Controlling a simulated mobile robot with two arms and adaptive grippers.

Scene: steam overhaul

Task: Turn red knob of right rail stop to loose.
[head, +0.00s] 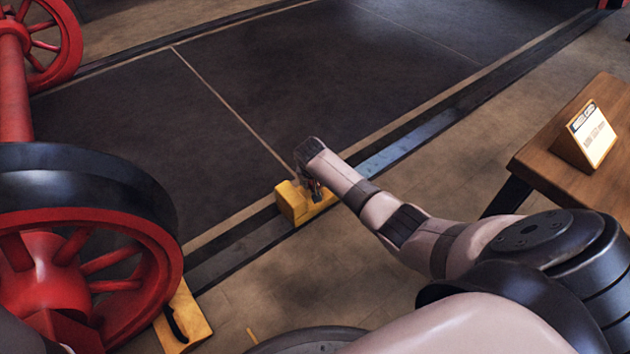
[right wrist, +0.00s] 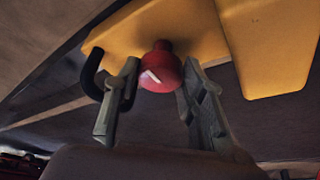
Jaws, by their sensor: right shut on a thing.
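The yellow rail stop (head: 292,204) sits on the dark rail at the middle of the head view. My right gripper (head: 314,190) reaches down over it, and my wrist hides part of the stop. In the right wrist view, the round red knob (right wrist: 161,66) with a white mark sits on the yellow body (right wrist: 190,30) of the stop. The fingers of my right gripper (right wrist: 159,84) are on either side of the knob and shut on it. A black curved handle (right wrist: 92,72) is left of the fingers. My left gripper is not in view.
A red wheelset (head: 125,262) stands on the left, with another yellow block (head: 186,318) with a black handle beside its near wheel. A wooden table (head: 548,152) with a sign (head: 590,135) is at the right. The dark floor panels beyond the rail are clear.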

